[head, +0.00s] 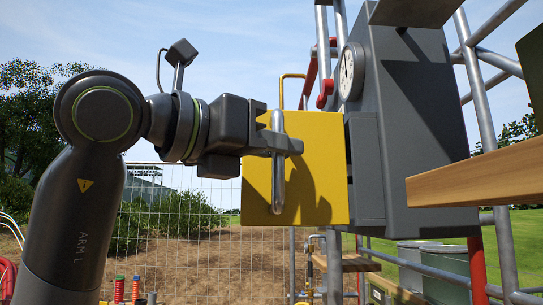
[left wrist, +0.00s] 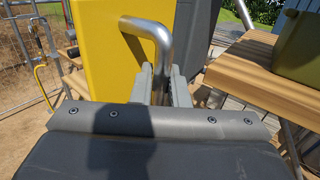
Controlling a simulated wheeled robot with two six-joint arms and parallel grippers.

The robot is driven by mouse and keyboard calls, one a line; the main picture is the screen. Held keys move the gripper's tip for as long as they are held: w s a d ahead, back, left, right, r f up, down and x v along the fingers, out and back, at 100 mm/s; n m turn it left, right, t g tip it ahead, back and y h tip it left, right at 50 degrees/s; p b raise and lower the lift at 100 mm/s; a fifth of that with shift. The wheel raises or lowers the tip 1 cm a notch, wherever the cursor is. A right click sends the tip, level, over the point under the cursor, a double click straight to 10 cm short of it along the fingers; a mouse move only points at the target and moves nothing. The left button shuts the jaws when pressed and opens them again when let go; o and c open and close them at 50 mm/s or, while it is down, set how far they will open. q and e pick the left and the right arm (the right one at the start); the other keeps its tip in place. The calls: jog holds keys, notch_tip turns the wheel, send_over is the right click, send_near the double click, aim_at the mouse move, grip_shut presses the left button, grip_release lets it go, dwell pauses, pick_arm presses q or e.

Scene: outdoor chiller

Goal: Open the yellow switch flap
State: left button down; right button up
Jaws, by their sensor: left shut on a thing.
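The yellow switch flap (head: 318,170) stands out to the left of a dark grey cabinet (head: 412,120), its face turned partly towards me. A silver bar handle (head: 278,190) runs upright on its left part. My left gripper (head: 283,143) is shut on this handle, near its middle. In the left wrist view the yellow flap (left wrist: 100,45) fills the upper left, and the bent silver handle (left wrist: 158,40) runs down between the fingers (left wrist: 161,85). A grey recessed side of the cabinet shows at the flap's right edge. The switch itself is not visible. My right gripper is not in view.
A round gauge (head: 351,72) and a red-handled pipe fitting (head: 326,92) sit above the flap. A wooden shelf (head: 480,182) juts in at the right, before metal rails. A wire fence (head: 190,215) stands behind. Open air lies below the flap.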

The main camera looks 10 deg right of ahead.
pick_arm(q)
jog(key=shift+s, duration=0.1)
jog(key=c, duration=1.6)
grip_release()
jog(key=shift+d, duration=0.1)
jog(key=shift+o, duration=0.5)
jog(key=shift+d, duration=0.1)
jog(key=shift+a, duration=0.25)
jog(key=b+v, duration=0.4)
jog(key=v, duration=1.3)
jog(key=shift+s, duration=0.1)
